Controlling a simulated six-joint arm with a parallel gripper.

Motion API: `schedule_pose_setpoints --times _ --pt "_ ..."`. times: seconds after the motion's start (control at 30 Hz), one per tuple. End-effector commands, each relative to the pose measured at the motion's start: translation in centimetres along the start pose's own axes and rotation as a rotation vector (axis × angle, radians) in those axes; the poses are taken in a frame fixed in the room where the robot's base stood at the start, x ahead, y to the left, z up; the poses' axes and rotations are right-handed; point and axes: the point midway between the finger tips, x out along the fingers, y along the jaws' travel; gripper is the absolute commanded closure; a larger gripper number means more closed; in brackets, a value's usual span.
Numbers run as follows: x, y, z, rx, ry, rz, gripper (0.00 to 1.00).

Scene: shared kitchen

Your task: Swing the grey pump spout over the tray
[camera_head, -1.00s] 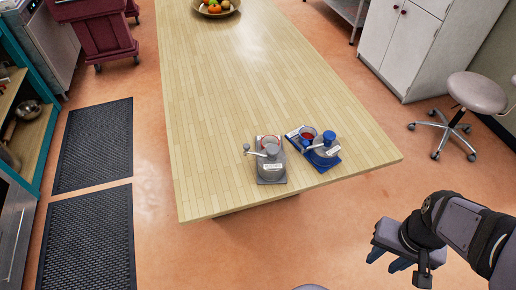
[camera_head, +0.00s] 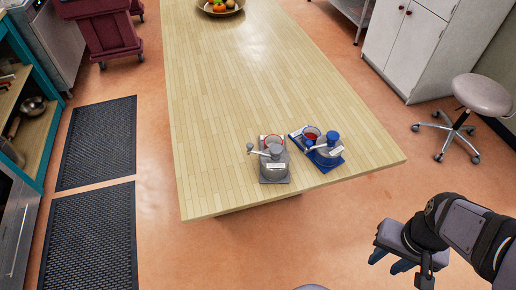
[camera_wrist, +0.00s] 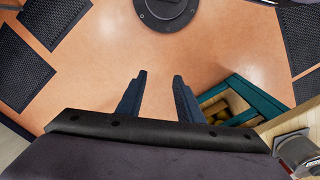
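The grey pump (camera_head: 275,168) stands on a grey base near the front edge of the wooden table in the head view. Its thin grey spout (camera_head: 258,151) points left and ends in a small knob. My gripper (camera_head: 389,262) is over the floor at lower right, off the table and well apart from the pump. In the wrist view its fingers (camera_wrist: 159,76) are apart with nothing between them.
A fruit bowl (camera_head: 219,8) is at the table's far end. A stool (camera_head: 482,95) stands at right. The table's middle is clear.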

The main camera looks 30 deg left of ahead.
Motion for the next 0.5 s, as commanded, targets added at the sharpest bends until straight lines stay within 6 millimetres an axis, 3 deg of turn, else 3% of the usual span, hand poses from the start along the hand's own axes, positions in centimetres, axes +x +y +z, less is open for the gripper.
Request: schedule_pose_setpoints --times 0.17,0.27,0.37,0.5 --pt "-0.5 -0.3 -0.6 0.002 0.000 0.000 0.66" --pt "-1.5 -1.2 -1.9 0.008 0.000 0.000 0.66" --pt "-3.1 -2.9 -4.3 0.022 0.001 0.000 0.66" --pt "-6.2 -7.2 -8.5 0.054 0.001 -0.001 0.66"
